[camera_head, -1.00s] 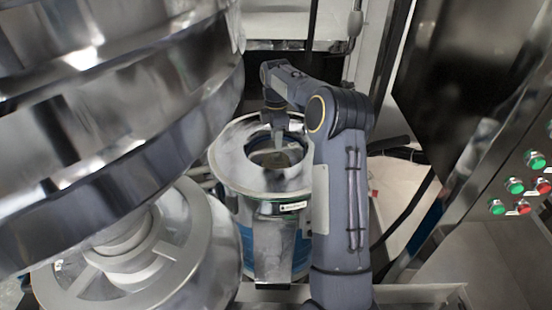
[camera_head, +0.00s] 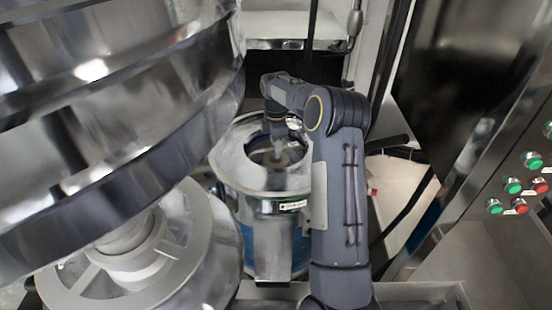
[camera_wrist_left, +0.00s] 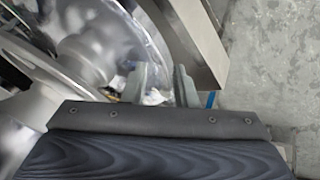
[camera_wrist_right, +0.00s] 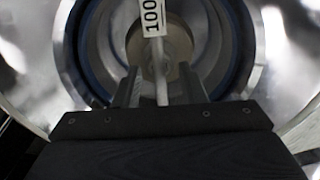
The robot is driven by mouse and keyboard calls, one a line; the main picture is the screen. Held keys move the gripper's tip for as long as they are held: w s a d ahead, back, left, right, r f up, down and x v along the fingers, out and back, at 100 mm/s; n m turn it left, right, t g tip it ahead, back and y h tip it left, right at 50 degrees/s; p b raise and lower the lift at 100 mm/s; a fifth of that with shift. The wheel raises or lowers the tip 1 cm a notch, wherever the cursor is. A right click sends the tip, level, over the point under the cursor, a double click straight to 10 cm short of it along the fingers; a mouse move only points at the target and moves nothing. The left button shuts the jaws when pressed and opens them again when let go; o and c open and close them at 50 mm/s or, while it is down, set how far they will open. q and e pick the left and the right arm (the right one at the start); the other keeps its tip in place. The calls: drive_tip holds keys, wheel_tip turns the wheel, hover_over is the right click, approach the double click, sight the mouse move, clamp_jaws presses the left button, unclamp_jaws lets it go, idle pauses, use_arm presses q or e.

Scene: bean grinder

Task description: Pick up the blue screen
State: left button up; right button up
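The blue screen shows in the right wrist view as a blue ring (camera_wrist_right: 88,75) inside a round metal opening, with a light bar (camera_wrist_right: 160,72) labelled "100" at its middle. My right gripper (camera_wrist_right: 160,92) points into the opening, its fingers apart on either side of the bar. No firm contact with the bar shows. In the head view my right gripper (camera_head: 278,148) reaches down into the top of a shiny metal vessel (camera_head: 240,172), which hides most of what is inside. My left gripper (camera_wrist_left: 160,80) is open and empty in the left wrist view.
A large stacked metal machine (camera_head: 110,120) fills the left of the head view, close to the vessel. A blue drum side (camera_head: 300,250) shows below the vessel's rim. A panel with green and red buttons (camera_head: 513,186) is at the right. Grey floor (camera_wrist_left: 270,60) shows beside the left gripper.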

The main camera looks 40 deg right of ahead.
clamp_jaws()
idle(1.5)
